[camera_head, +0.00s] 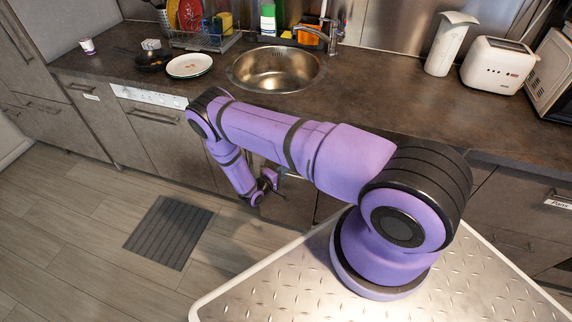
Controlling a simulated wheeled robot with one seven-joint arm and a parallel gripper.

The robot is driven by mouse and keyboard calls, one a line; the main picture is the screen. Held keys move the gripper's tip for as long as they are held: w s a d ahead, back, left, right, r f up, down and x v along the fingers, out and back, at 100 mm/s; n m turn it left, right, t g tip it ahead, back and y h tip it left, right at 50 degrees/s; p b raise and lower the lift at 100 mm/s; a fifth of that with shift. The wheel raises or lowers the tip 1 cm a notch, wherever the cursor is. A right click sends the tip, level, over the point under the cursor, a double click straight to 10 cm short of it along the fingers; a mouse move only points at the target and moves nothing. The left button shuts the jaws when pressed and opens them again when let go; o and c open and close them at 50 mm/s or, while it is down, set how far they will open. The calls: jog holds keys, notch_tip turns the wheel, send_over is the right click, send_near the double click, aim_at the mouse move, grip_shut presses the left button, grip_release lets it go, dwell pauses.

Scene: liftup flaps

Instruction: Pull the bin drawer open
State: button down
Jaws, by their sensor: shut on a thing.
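The bin drawer (290,207) seems to be the dark grey-brown front in the cabinet row below the sink, partly hidden behind my purple arm. My gripper (270,181) is small in the view, low in front of this front, at the end of my bent arm. It is shut on what appears to be the drawer's handle, but the fingers and the handle are too small and covered to see clearly. I cannot tell whether the drawer stands out from the cabinet row.
The counter (390,105) holds a round sink (277,70), a plate (189,65), a dish rack (205,38) and a white toaster (498,64). A dishwasher panel (150,95) is left of my arm. A grey mat (170,232) lies on the open floor.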

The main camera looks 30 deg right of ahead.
jog(key=s+a, duration=1)
jog(key=a, duration=0.3)
jog(key=s+a, duration=1)
jog(key=a, duration=0.3)
jog(key=shift+s+a, duration=0.15)
jog(key=c, duration=1.2)
grip_release()
jog(key=v, duration=1)
jog(key=shift+s+a+r, duration=0.1)
jog(key=shift+a, duration=0.25)
